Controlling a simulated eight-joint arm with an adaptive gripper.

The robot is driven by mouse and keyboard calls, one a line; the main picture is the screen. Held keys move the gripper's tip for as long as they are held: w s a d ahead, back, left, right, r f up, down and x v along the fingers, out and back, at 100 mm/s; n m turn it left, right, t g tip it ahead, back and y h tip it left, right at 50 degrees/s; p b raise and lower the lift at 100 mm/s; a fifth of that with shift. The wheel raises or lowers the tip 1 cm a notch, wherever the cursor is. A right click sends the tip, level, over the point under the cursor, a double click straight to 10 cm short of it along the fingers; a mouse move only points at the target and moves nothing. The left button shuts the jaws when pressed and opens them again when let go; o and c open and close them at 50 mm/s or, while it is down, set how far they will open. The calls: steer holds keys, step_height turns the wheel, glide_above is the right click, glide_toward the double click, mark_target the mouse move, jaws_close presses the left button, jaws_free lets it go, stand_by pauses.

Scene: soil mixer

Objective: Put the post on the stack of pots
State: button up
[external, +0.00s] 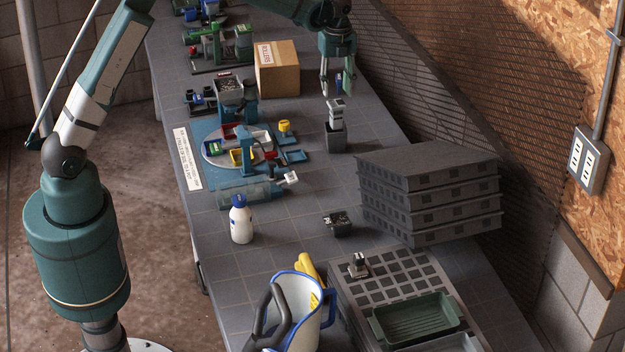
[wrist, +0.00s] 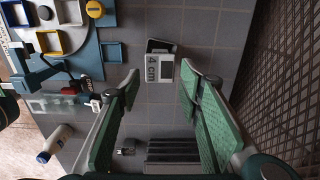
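A dark grey square pot stack (external: 336,139) stands on the bench near its right edge, right of the blue turntable. A pale grey post (external: 336,111) with dark markings stands upright on or in the top of the stack; I cannot tell how deep it sits. In the wrist view the post (wrist: 160,68) shows its pale, marked face, with the dark stack (wrist: 158,45) partly hidden by it. My gripper (external: 337,89) points down just above the post, fingers spread wide with green pads. Nothing is held between them, and the post shows between and beyond the fingertips.
A cardboard box (external: 277,68) stands behind left. The blue turntable (external: 215,145) with small coloured trays lies left. Bench around the pot stack is clear.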

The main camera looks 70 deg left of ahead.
stand_by(0.4)
steer(key=shift+s+d+r, duration=0.2)
steer(key=shift+d+r, duration=0.2)
steer(key=shift+r, duration=0.15)
steer(key=s+d+r+n+t, duration=0.3)
steer(key=s+d+r+n, duration=0.5)
steer(key=s+d+r, duration=1.05)
steer(key=s+d+n+t, duration=0.1)
steer(key=s+d+n, duration=0.2)
steer(key=s, duration=0.6)
steer(key=s+d+n+t, duration=0.1)
steer(key=s+d+n, duration=0.2)
steer(key=s, duration=0.7)
steer(key=s+d+n+t, duration=0.2)
steer(key=s+d+n, duration=0.2)
steer(key=s, duration=0.5)
steer(key=shift+s+d+f, duration=0.15)
steer(key=shift+d+f, duration=0.2)
